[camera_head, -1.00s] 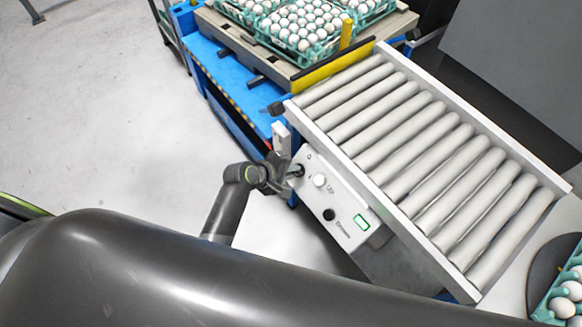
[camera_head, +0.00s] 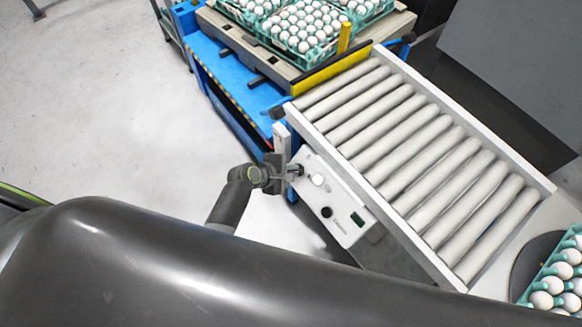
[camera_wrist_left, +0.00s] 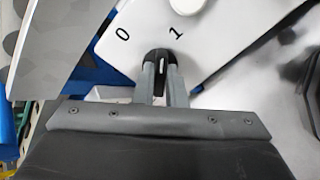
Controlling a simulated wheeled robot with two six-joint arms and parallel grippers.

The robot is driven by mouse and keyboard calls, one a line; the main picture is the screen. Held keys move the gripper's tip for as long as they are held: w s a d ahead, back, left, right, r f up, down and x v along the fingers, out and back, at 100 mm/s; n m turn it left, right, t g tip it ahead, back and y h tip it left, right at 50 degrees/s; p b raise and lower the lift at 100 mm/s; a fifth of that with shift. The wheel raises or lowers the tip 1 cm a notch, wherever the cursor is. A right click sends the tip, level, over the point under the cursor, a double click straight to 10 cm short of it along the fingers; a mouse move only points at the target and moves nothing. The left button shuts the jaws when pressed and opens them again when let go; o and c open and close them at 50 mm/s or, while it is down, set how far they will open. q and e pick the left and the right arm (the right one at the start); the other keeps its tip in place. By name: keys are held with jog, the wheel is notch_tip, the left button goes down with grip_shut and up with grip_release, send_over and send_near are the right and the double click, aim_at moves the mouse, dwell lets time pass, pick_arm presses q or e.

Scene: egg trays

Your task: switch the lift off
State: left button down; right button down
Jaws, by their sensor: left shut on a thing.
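My left gripper (camera_head: 294,170) is at the panel's upper left, shut on the rotary switch. In the left wrist view its two grey fingers (camera_wrist_left: 163,85) hold the switch from both sides. The switch's white mark shows, but I cannot tell which number it points to. The blue lift (camera_head: 230,85) stands behind the panel. My right gripper is out of view.
Trays of white eggs (camera_head: 300,48) sit on a platform at the back. The roller conveyor (camera_head: 420,150) fills the right side. Another egg tray (camera_head: 537,306) is at the lower right. Bare floor (camera_head: 100,120) lies to the left.

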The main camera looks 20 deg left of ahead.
pick_arm(q)
jog(key=shift+n+p, duration=2.1)
jog(key=shift+n, duration=0.5)
jog(key=n+p, duration=0.3)
jog(key=n, duration=0.1)
jog(key=shift+r+n, duration=0.1)
jog(key=shift+n, duration=0.3)
jog(key=c, duration=1.8)
grip_release()
jog(key=o, duration=0.4)
jog(key=p+v, duration=0.7)
jog(key=v, duration=0.2)
